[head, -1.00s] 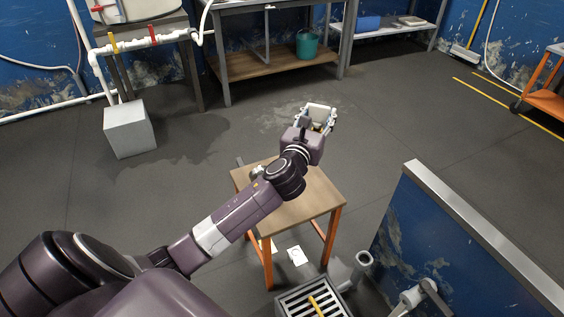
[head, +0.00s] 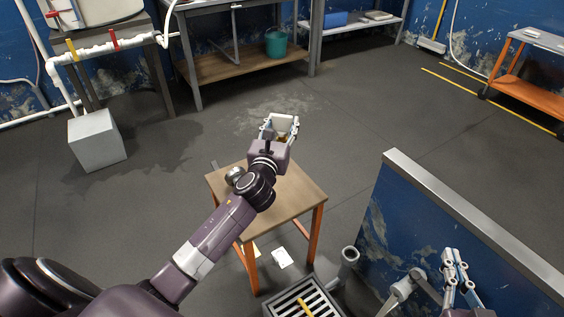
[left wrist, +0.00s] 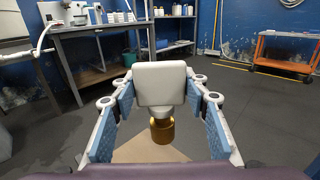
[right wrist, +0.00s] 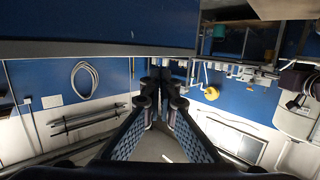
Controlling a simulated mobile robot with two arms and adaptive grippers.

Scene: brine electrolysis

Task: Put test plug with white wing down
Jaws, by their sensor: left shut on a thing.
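The test plug with its white wing (left wrist: 160,84) is held in my left gripper (left wrist: 161,88). Its brass-coloured body (left wrist: 162,130) hangs below the wing in the left wrist view. In the head view, the white wing (head: 283,125) shows between the fingers of my left gripper (head: 279,130), beyond the far edge of the small wooden-topped table (head: 298,196) in the picture. My right gripper (head: 456,266) is at the lower right, beside the blue wall. In the right wrist view its fingertips (right wrist: 162,82) meet with nothing visible between them.
A round metal object (head: 235,176) is on the small table's left side, partly behind my arm. A floor grate (head: 285,305) with a yellow item lies in front. A grey block (head: 97,140) stands left. A low blue wall (head: 400,225) is at right. The middle floor is open.

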